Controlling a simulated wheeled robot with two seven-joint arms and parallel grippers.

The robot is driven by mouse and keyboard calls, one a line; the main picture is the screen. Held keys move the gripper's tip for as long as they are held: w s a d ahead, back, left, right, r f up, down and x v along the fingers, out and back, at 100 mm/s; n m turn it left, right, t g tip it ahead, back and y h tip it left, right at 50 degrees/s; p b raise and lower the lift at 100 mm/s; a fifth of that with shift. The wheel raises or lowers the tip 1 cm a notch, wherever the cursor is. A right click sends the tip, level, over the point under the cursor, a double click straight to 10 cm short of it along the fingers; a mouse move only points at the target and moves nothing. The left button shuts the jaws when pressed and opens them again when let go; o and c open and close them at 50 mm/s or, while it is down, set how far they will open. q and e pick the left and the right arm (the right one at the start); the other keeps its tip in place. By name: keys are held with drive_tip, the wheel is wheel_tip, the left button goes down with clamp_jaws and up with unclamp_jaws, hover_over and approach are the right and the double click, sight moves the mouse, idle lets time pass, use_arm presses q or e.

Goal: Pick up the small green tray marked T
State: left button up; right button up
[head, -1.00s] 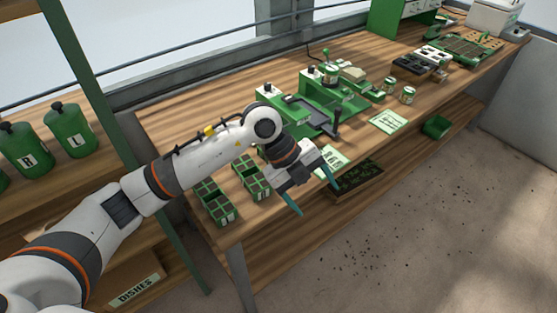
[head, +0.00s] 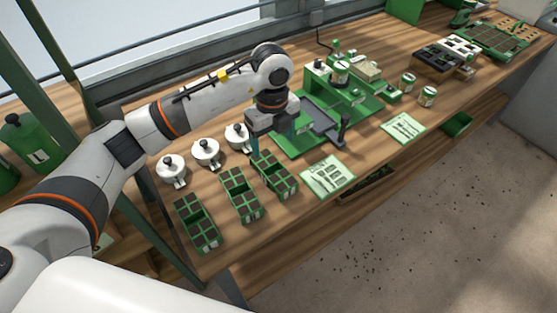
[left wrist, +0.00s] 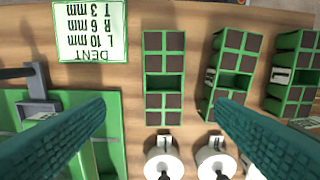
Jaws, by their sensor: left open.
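Three small green trays with dark soil cells stand in a row at the table's near left: a left one (head: 197,225), a middle one (head: 241,196) and a right one (head: 283,182). I cannot read a T on any of them. In the left wrist view the tray beside the card (left wrist: 165,100) lies between the fingertips, below them; the other two (left wrist: 233,62) (left wrist: 297,65) carry white labels. My left gripper (head: 275,147) is open and empty, above the back end of the right tray. My right gripper is not in view.
White lidded pots (head: 205,153) stand behind the trays. A DENT card (head: 328,177) lies right of them, listing L 10 mm, R 6 mm, T 3 mm. A green press (head: 330,110) with a grey lever stands close to the gripper's right. Another card (head: 403,128) lies farther right.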

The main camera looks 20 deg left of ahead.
use_arm(q)
drive_tip(key=p, duration=0.1)
hover_over(273, 170)
drive_tip(key=s, duration=0.2)
wheel_tip(273, 170, down, 5)
drive_tip(key=shift+w+d+r, duration=0.1)
drive_tip(key=shift+w+d, duration=0.05)
drive_tip(key=shift+w+f, duration=0.1)
drive_tip(key=shift+f, duration=0.25)
wheel_tip(273, 170, down, 4)
drive_tip(key=shift+d+f+p, duration=0.1)
drive_tip(key=shift+f+p, duration=0.05)
drive_tip(key=shift+p, duration=1.05)
drive_tip(key=shift+f, duration=0.55)
drive_tip(key=shift+w, duration=0.1)
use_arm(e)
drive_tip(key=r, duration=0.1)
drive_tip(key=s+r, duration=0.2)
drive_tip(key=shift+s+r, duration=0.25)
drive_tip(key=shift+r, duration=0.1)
use_arm(q)
drive_tip(key=c, duration=1.1)
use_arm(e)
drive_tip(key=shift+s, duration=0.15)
